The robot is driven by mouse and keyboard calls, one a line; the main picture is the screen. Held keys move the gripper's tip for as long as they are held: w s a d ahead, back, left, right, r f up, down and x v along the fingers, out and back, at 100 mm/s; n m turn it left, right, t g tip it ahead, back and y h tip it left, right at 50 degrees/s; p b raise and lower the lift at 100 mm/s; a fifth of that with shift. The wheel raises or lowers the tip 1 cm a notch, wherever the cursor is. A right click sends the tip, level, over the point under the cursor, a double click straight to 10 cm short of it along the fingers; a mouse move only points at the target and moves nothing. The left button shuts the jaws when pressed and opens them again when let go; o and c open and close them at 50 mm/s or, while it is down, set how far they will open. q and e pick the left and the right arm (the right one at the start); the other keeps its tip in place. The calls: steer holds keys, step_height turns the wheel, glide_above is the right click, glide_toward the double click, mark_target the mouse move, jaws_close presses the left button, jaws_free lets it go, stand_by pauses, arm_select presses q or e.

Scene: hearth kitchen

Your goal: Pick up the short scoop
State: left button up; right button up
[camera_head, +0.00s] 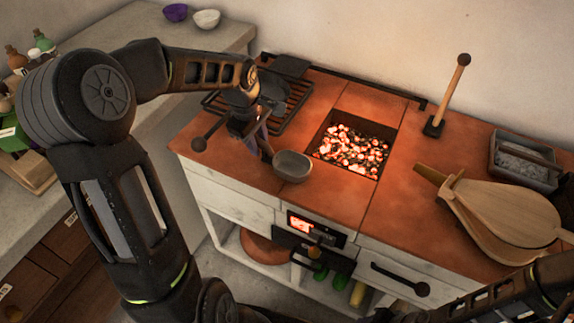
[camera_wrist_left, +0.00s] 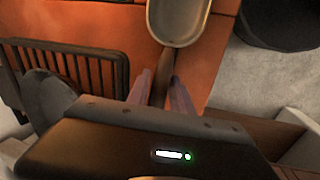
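The short scoop has a grey metal bowl (camera_head: 292,167) and a brown handle, and it lies on the red-tiled stove top left of the coal pit. In the left wrist view its bowl (camera_wrist_left: 178,20) is at the top and its handle (camera_wrist_left: 161,72) runs down between my fingers. My left gripper (camera_head: 262,138) is at the handle, with its fingers (camera_wrist_left: 161,88) apart on either side of it. A narrow gap seems to show beside the handle. The handle's far end is hidden by the gripper. My right arm shows at the bottom right; its gripper is out of view.
Glowing coals (camera_head: 350,150) fill the pit right of the scoop. A dark grate (camera_head: 295,98) with a pan lies behind my left gripper. Wooden bellows (camera_head: 505,215), a grey bin (camera_head: 525,160) and an upright wooden-handled tool (camera_head: 448,95) stand to the right. The tiles below the coals are clear.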

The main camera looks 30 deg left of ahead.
mark_target(258, 139)
arm_select(q)
jaws_close()
stand_by(0.3)
step_height(258, 139, up, 10)
steer(key=shift+r+p, duration=0.1)
steer(key=shift+p, duration=0.25)
stand_by(0.7)
